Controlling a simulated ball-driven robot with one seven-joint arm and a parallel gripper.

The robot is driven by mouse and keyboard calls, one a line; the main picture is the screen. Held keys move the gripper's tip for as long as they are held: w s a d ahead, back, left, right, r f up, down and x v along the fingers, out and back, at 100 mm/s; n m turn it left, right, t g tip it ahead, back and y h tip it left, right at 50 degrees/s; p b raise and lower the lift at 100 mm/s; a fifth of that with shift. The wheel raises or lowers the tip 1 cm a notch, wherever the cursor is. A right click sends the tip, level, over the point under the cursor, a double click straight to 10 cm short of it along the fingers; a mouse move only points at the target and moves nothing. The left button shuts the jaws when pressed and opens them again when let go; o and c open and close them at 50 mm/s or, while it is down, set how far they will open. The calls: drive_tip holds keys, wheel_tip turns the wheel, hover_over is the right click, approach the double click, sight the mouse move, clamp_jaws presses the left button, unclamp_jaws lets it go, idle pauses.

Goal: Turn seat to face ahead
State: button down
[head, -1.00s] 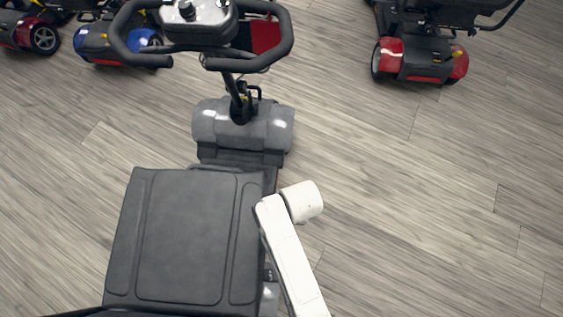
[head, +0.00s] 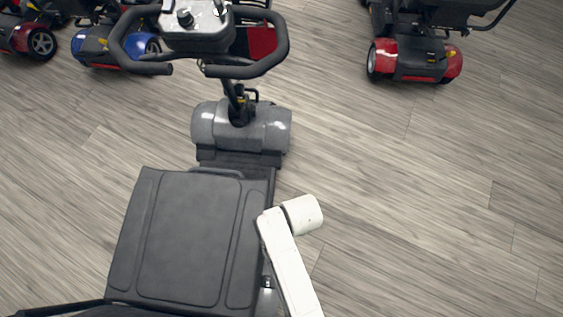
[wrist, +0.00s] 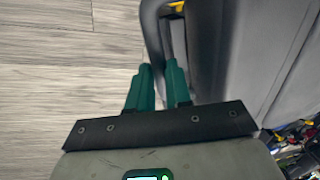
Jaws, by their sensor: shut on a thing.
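The dark grey padded seat (head: 190,240) of the nearest scooter fills the lower left of the head view. Its front edge lies toward the tiller (head: 234,95), and its sides slant slightly right toward the top. In the wrist view the seat's grey side (wrist: 215,50) stands just right of my fingers. My gripper (wrist: 158,75) has two green fingers closed about a dark curved bar (wrist: 152,25) beside the seat. The grip point itself is partly hidden between the fingers. The gripper is out of sight in the head view, where my white arm runs along the seat's right side.
The scooter's grey front housing (head: 240,127) stands ahead of the seat. A red scooter (head: 415,60) is at the upper right, and blue (head: 115,45) and red (head: 25,38) ones are at the upper left. The wooden floor (head: 430,200) to the right is clear.

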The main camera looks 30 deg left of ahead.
drive_tip(key=c, duration=1.1)
unclamp_jaws()
drive_tip(key=shift+o, duration=0.2)
drive_tip(key=shift+w+r, duration=0.1)
drive_tip(key=shift+r, duration=0.05)
wheel_tip(320, 180, up, 10)
drive_tip(key=d+p, duration=0.2)
drive_tip(key=shift+w+r, duration=0.15)
drive_tip(key=shift+w, duration=0.25)
drive_tip(key=s+d+r+m, duration=0.1)
drive_tip(key=s+d+r, duration=0.1)
drive_tip(key=d, duration=0.9)
drive_tip(key=s+d+r+m+t+h+p, duration=0.1)
drive_tip(key=d+r, duration=0.3)
drive_tip(key=d, duration=0.7)
drive_tip(key=s+d+r+m+t+h, duration=0.1)
drive_tip(key=s+d+r+m, duration=0.2)
drive_tip(key=d, duration=0.8)
drive_tip(key=shift+s+d, duration=0.25)
drive_tip(key=shift+s, duration=0.05)
